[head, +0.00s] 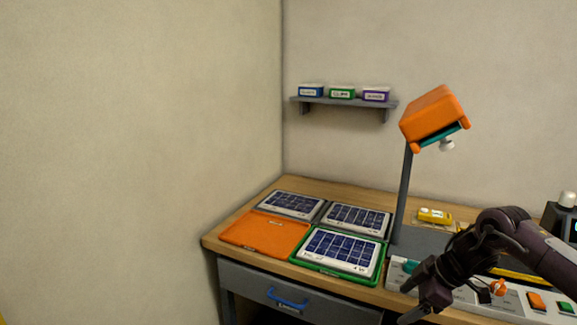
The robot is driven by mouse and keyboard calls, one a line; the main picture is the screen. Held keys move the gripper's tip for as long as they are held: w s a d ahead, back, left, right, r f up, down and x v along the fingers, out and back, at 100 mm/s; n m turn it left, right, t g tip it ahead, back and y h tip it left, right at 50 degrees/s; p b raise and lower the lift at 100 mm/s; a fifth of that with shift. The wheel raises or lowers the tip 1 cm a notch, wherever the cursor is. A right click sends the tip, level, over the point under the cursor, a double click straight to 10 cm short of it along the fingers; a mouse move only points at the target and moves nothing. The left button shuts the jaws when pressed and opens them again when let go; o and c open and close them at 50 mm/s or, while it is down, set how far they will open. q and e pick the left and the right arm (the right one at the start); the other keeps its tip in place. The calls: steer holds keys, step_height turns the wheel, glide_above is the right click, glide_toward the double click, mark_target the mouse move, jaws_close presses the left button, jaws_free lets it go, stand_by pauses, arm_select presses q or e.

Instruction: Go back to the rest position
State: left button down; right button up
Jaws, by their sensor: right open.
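My right gripper (423,299) is dark and sits at the lower right, over the front edge of the wooden desk (215,241). Its fingers are open and I see nothing between them. The right arm comes in from the right edge, above a light control panel (511,301), and hides part of it. My left gripper does not show in the head view.
Solar panels lie on the desk, one in a green tray (323,271) next to an empty orange tray (262,235). An orange lamp-like head (433,114) stands on a grey post. A wall shelf (345,103) holds three small boxes. A drawer has a blue handle (287,300).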

steer(key=w+a+f+m+t+y, duration=0.15)
steer(key=a+f, duration=0.35)
steer(key=f, duration=0.6)
steer(key=w+a+f+m+t+y, duration=0.15)
steer(key=a+f, duration=0.35)
steer(key=f, duration=0.6)
steer(key=s+f+m+h, duration=0.2)
steer(key=s+f, duration=0.4)
steer(key=f, duration=0.5)
steer(key=s+d+f+m+g+h, duration=0.1)
steer(key=s+d+f+m+h, duration=0.15)
steer(key=s+f, duration=1.05)
steer(key=s+d+f+m+g+h, duration=0.1)
steer(key=s+d+f+m+h, duration=0.15)
steer(key=s+f, duration=1.05)
steer(key=s+d+m+g+h, duration=0.1)
steer(key=s+g, duration=0.1)
steer(key=s, duration=1.8)
steer(key=shift+s+m+g, duration=0.25)
steer(key=shift+m+g, duration=0.05)
steer(key=shift+g, duration=0.1)
